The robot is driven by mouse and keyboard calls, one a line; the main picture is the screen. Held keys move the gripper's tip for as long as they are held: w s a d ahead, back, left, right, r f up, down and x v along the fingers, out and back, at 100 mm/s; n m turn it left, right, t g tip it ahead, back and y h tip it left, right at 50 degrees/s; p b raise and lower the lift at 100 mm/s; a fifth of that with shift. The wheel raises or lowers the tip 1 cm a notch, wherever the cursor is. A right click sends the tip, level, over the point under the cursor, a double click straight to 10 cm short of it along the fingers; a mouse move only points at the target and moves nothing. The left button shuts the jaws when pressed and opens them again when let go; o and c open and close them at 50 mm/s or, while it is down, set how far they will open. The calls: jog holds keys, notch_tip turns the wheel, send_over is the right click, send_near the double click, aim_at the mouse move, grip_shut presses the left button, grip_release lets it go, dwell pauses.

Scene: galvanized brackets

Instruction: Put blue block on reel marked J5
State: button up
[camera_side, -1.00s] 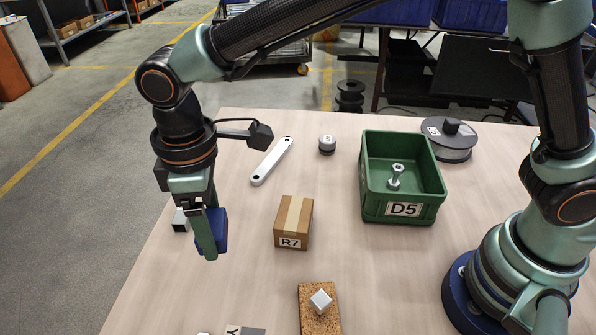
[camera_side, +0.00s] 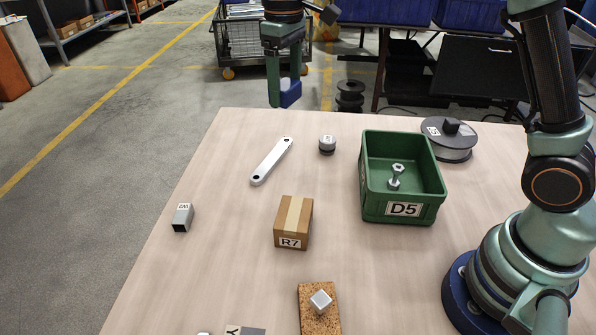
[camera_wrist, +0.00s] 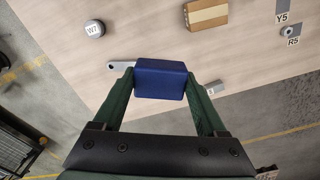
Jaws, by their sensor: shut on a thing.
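The blue block (camera_side: 291,93) is held between the fingers of my gripper (camera_side: 286,91), high up near the far edge of the table in the side view. The wrist view also shows the blue block (camera_wrist: 160,79) between both green fingertips of my gripper (camera_wrist: 160,88). A grey reel (camera_side: 449,146) lies flat at the table's back right, well to the right of my gripper. Its small white label is too small to read surely, and a dark piece stands up at its middle. The reel is not seen in the wrist view.
A flat metal link (camera_side: 272,161), a small round weight (camera_side: 327,145), a cardboard box (camera_side: 293,222) marked R7, a grey tube (camera_side: 182,217) and a cork pad (camera_side: 319,322) lie elsewhere.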

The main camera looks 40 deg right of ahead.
jog(key=s+d+r+m, duration=0.15)
jog(key=d+m, duration=0.25)
jog(key=d, duration=0.9)
jog(key=d+r+m, duration=0.2)
jog(key=d+m, duration=0.1)
jog(key=d, duration=1)
jog(key=m, duration=0.6)
send_over(453, 120)
notch_tip(453, 120, down, 13)
jog(key=shift+s+a+r, duration=0.1)
jog(key=shift+a+r, duration=0.05)
jog(key=shift+r, duration=0.05)
jog(key=shift+f, duration=2.6)
jog(key=shift+f, duration=0.15)
jog(key=o, duration=1.4)
jog(key=shift+o, duration=0.2)
